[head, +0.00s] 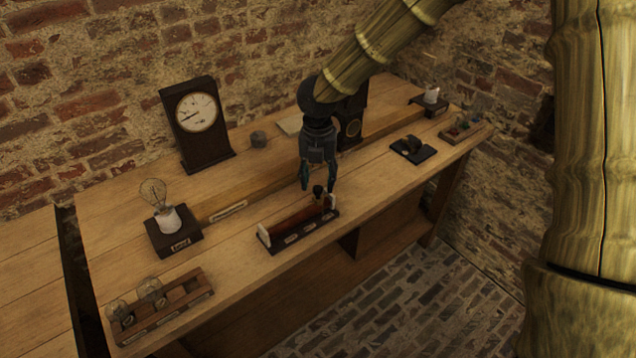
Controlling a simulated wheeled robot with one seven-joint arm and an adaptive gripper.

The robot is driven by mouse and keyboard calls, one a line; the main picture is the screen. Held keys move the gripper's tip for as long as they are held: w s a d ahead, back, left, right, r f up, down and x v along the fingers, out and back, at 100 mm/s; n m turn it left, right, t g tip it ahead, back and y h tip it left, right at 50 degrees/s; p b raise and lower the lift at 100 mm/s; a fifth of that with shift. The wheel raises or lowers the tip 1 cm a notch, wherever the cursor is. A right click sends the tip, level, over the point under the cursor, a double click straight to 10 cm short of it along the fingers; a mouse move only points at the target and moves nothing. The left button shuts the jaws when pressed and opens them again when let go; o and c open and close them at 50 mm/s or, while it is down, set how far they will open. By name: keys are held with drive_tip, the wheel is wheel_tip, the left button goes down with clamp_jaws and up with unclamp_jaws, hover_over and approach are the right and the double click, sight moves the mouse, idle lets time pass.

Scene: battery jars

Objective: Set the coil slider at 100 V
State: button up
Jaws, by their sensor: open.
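The coil (292,231) is a reddish-brown wound cylinder between pale end pieces on a dark base with several small labels. It lies near the front edge of the bench. Its slider (318,193) has a dark knob and stands near the coil's right end. My gripper (319,188) points down over that right end, its fingers open. The knob shows between or just in front of the fingertips; I cannot tell if they touch it. The label writing is too small to read.
A dial meter (197,113) in a dark case stands at the back left. A lamp on a dark block (174,241) and a rack of bulbs (160,311) are at left. A dark switch-like piece (413,150) lies right. Bare bench (375,185) lies right of the coil.

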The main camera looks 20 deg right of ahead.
sight(318, 195)
drive_tip(key=shift+f, duration=1.3)
clamp_jaws()
